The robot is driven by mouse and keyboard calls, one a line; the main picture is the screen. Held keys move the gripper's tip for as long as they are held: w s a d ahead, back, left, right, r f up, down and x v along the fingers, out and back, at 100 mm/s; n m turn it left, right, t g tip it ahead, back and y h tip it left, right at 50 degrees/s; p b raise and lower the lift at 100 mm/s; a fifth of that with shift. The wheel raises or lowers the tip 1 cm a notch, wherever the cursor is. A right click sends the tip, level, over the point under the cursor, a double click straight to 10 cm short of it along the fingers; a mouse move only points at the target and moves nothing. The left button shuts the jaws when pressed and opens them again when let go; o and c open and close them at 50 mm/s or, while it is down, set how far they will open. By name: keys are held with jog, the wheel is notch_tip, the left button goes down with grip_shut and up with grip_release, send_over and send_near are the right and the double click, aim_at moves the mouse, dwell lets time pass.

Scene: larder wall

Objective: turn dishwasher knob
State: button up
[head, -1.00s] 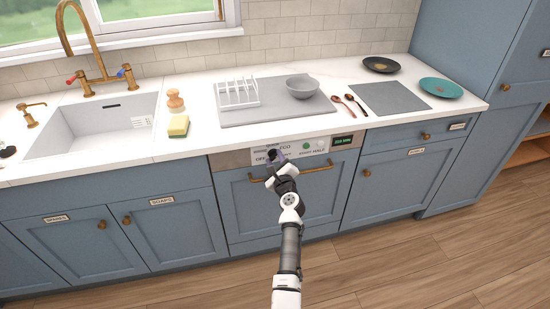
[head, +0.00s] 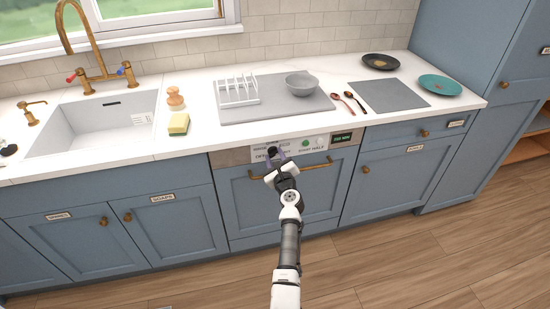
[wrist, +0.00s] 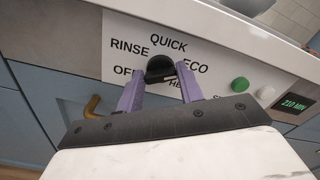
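The dishwasher knob (wrist: 160,68) is a small black dial on a white label plate in the wrist view. The words OFF, RINSE, QUICK, ECO and a partly hidden one starting HE stand around it. A pale mark shows at its lower right edge; I cannot tell exactly where it points. My gripper (wrist: 160,72) has two purple fingers, apart, one on each side of the knob with a small gap showing. It also shows in the head view (head: 277,154), at the dishwasher panel (head: 230,157), where it largely covers the knob.
Right of the knob are a green button (wrist: 239,85), a white button (wrist: 266,93) and a lit display (wrist: 294,103) reading 2:10 MIN. A brass handle bar (head: 318,166) crosses the dishwasher front below the panel. The countertop edge overhangs above. The floor in front is clear.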

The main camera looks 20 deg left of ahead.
jog(key=o, duration=0.4)
jog(key=v, duration=1.4)
